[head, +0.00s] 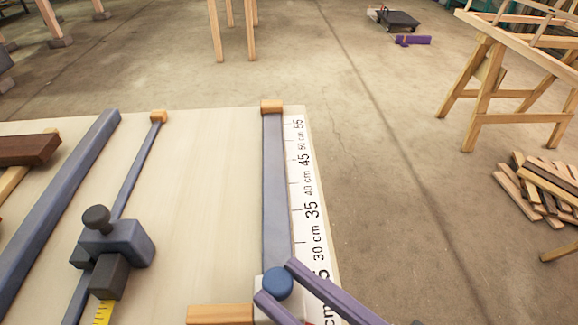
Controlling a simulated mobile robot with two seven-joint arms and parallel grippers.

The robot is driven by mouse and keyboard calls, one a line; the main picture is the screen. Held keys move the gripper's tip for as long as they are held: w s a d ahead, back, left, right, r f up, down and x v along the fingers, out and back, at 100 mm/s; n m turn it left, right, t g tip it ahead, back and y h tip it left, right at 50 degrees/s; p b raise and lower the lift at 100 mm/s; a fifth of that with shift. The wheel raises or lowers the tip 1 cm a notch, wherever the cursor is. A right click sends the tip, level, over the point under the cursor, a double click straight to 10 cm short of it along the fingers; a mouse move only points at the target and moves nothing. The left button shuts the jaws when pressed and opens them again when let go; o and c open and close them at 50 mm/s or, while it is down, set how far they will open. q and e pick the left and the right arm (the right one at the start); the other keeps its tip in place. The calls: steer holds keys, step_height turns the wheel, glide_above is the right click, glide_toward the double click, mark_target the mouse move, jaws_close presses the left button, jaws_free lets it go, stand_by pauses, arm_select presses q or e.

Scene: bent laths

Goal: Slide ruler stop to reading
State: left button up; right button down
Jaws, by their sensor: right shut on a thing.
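The ruler rail (275,190) is a long blue-grey bar running away from me along the right side of the pale table. Beside it lies a white scale strip (309,205) with centimetre labels; 30 cm to 55 show, and a nearer label is partly covered by a finger. The ruler stop has a round blue knob (277,283), a pale body and a wooden arm (220,314) pointing left. It sits at the near end of the visible rail, nearer than the 30 cm label. My right gripper (274,279) has purple fingers shut on the knob. My left gripper is out of view.
A wooden end block (271,106) caps the rail's far end. Left of it, a second thin rail carries a dark slider (115,243) with a black knob and yellow tape. A thick blue-grey bar (62,205) lies further left. The table between the rails is clear.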

stand_by(0.6)
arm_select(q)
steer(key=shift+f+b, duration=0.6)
arm_select(e)
steer(key=w, duration=0.7)
steer(key=shift+w, duration=0.1)
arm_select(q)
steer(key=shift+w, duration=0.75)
arm_select(e)
steer(key=shift+w, duration=1.25)
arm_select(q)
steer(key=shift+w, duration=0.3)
arm_select(e)
steer(key=shift+w, duration=0.35)
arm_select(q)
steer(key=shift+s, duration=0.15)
arm_select(e)
steer(key=shift+s, duration=0.15)
steer(key=c, duration=0.6)
jaws_free()
